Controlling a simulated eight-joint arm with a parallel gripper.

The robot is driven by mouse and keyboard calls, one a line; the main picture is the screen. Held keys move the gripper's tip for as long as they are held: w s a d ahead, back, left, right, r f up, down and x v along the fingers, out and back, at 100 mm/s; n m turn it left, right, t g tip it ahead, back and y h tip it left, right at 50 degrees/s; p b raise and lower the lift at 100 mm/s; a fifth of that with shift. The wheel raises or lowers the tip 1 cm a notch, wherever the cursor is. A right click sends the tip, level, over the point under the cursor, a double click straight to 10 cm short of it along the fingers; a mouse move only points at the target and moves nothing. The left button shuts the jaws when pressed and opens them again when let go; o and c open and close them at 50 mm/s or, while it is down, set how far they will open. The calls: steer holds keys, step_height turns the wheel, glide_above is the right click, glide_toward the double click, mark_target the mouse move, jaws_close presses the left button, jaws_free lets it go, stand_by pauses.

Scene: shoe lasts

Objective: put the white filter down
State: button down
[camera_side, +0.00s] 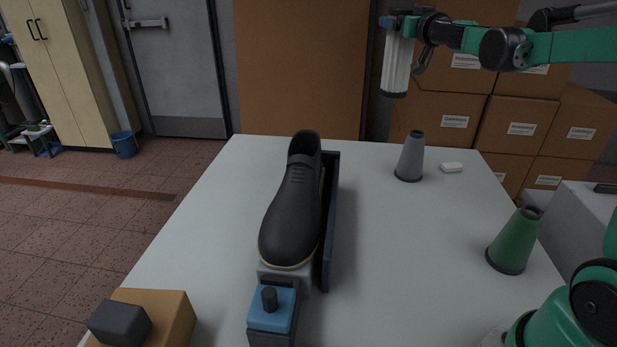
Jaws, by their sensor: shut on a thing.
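The white filter (397,65) is a white cylinder with a dark lower end. It hangs roughly upright in my gripper (400,22), high above the far part of the table (385,262). My gripper is shut on its upper end; the fingers are small and partly hidden in this view. The filter is well clear of the table and appears above and behind the grey cone in the picture.
A grey cone (411,157) and a small white block (451,167) stand at the far right. A green cone (515,241) is nearer. A black shoe (292,205) sits by a dark rail (330,225). An orange block (172,309) is front left. The table's middle right is clear.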

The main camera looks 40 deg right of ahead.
steer(key=s+d+m+g+h, duration=0.1)
steer(key=s+m+g+h, duration=1)
steer(key=s+m+g, duration=0.55)
step_height(320, 180, down, 20)
steer(key=s+n+g, duration=0.1)
steer(key=g, duration=0.2)
steer(key=shift+f, duration=0.15)
jaws_free()
